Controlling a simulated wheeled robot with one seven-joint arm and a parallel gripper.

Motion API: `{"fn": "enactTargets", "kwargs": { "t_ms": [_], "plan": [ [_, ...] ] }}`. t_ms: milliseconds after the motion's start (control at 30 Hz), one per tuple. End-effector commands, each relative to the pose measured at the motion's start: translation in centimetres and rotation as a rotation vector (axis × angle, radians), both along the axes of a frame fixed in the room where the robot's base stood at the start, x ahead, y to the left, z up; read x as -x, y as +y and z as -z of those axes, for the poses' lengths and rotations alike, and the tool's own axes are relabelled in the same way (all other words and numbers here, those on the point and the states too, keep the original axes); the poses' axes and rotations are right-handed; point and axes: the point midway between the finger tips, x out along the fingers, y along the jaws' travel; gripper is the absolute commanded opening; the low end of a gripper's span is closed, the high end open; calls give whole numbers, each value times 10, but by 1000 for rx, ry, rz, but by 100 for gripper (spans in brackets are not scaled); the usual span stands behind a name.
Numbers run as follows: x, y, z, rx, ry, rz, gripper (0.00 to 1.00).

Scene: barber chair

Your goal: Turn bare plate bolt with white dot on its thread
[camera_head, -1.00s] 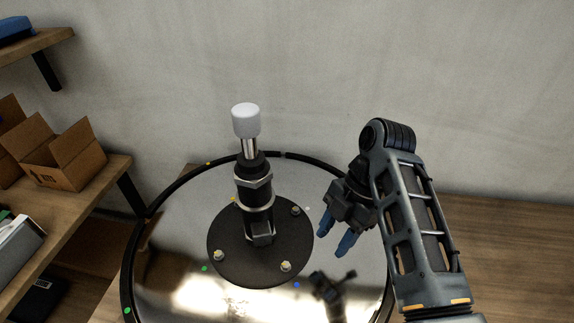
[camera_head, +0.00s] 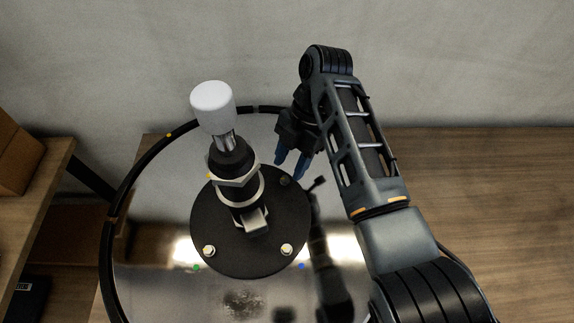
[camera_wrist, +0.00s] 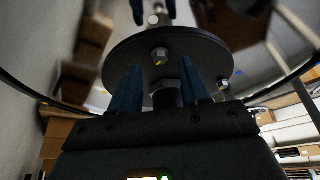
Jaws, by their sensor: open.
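The round black plate (camera_head: 285,215) carries several pale hex-headed bolts and sits on a mirror-like disc. A bolt (camera_head: 285,180) on its far right lies in shadow just below my gripper (camera_head: 291,169). In the wrist view a bolt (camera_wrist: 160,54) with a yellowish mark stands on the plate beyond my open gripper (camera_wrist: 158,82), roughly in line with the gap. My blue fingers are empty and apart from the bolt. The bolt's thread is hidden.
A black post with a white cap (camera_head: 213,104) rises from the plate, left of my gripper. Two front bolts (camera_head: 208,250) (camera_head: 286,249) have green (camera_head: 196,267) and blue (camera_head: 301,266) dots near them. A wooden shelf (camera_head: 40,210) stands left; the wooden surface (camera_head: 500,190) right is clear.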

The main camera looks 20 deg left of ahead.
Motion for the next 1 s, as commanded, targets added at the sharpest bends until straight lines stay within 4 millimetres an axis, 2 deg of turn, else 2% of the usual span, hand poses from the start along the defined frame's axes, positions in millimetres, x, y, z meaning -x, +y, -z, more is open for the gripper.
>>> {"fn": "enactTargets", "kwargs": {
  "t_ms": [200,533,1000],
  "plan": [
    [9,3,20,1,0,0,46],
    [10,3,25,0,0,0,46],
    [10,3,25,0,0,0,2]
  ]
}}
